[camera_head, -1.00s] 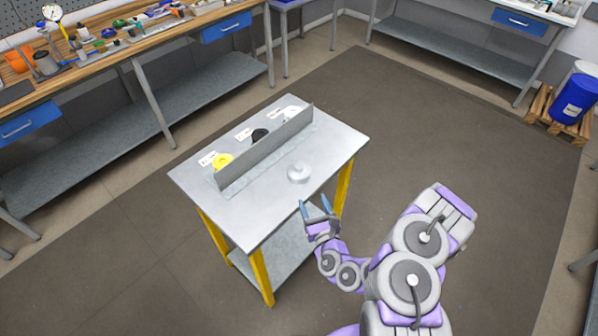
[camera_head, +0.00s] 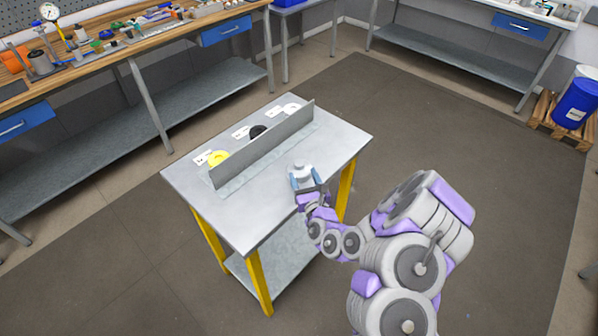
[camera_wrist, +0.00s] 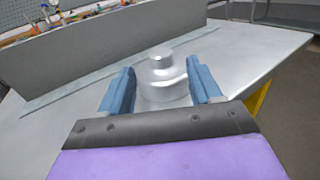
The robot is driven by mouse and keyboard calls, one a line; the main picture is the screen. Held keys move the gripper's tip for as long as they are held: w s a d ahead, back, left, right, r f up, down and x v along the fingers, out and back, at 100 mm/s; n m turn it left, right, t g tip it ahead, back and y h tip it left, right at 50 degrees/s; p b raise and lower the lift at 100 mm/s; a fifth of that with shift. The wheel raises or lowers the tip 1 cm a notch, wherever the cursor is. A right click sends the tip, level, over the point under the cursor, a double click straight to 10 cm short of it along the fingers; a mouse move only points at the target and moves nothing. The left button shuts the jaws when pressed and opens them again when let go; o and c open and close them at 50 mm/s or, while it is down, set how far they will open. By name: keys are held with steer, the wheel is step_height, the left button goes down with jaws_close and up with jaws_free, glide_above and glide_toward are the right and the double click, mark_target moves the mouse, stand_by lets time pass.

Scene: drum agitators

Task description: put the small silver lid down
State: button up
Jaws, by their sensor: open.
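The small silver lid (camera_head: 303,171) sits on the metal tabletop (camera_head: 243,213), near its front right edge. It has a round stepped shape with a knob on top. My gripper (camera_head: 305,180) is open, with its blue fingers on either side of the lid. In the wrist view the lid (camera_wrist: 162,78) stands upright between the two fingers of my gripper (camera_wrist: 162,90). Gaps show between the lid and both fingers. The lower front of the lid is partly hidden by my gripper's body.
An upright grey divider (camera_head: 262,146) runs along the table behind the lid. Beyond it are a yellow lid (camera_head: 217,158), a black lid (camera_head: 257,132) and a white lid (camera_head: 291,109), each by a label. The tabletop left of my gripper is clear.

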mark_target(300, 168)
steer(key=shift+b+x, duration=1.2)
steer(key=shift+x, duration=1.9)
jaws_close()
